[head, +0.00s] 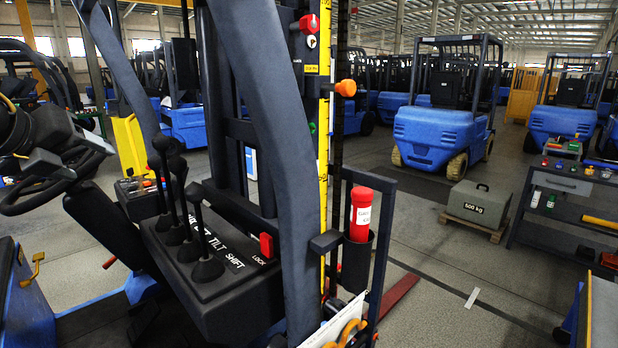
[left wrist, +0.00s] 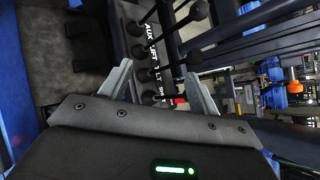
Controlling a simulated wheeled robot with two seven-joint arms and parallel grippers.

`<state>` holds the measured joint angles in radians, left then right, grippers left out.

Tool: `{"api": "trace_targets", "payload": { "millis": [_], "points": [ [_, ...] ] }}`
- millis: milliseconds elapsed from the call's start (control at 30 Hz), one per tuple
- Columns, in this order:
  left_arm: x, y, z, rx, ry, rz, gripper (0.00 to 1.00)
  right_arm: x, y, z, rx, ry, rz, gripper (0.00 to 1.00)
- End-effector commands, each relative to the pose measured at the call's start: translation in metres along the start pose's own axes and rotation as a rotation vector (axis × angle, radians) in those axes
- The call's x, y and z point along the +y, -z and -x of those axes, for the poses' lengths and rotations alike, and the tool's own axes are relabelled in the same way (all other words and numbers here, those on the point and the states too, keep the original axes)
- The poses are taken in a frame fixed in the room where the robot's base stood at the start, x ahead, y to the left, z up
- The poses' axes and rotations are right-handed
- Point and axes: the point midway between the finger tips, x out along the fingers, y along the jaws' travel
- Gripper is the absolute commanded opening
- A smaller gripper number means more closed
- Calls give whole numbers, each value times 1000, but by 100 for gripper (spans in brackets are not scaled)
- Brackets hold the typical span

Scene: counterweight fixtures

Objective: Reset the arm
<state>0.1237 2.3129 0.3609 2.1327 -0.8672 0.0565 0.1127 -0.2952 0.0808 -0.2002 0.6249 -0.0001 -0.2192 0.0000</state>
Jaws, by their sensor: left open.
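My left gripper (head: 95,163) is at the left of the head view, by the black steering wheel (head: 60,185). It also shows in the left wrist view (left wrist: 160,85), its two grey fingers spread wide with nothing held between them. Beyond the fingers is the black lever panel (head: 215,290), with several black-knobbed levers (head: 207,232) and white labels, TILT and SHIFT among them. The levers also show in the left wrist view (left wrist: 137,52). The gripper appears apart from them. A red switch (head: 266,245) sits beside the word LOCK. My right gripper is not in view.
Dark mast posts (head: 290,170) and a yellow scale (head: 323,170) rise right of the levers. A red cylinder (head: 361,213) stands in a black holder. A 500 kg weight (head: 479,204) sits on a pallet, near a dark tool cart (head: 560,185). Open floor lies between.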

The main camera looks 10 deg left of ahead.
Motion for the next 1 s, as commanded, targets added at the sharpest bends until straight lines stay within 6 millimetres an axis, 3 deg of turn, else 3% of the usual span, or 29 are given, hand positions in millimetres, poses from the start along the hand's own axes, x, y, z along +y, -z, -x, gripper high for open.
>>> {"api": "trace_targets", "payload": {
  "millis": [267, 467, 700, 867, 1000],
  "points": [
    [35, 26, -58, 35, 111, 159, 62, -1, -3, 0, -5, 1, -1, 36],
    [77, 75, -120, 53, 205, 398, 62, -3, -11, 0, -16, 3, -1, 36],
    [144, 182, -187, 33, 224, 872, 62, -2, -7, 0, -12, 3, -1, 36],
    [184, 272, -207, -4, 128, 1214, 62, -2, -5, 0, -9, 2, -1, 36],
    [214, 360, -206, -42, -37, 1513, 62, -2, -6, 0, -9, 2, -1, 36]
  ]
}}
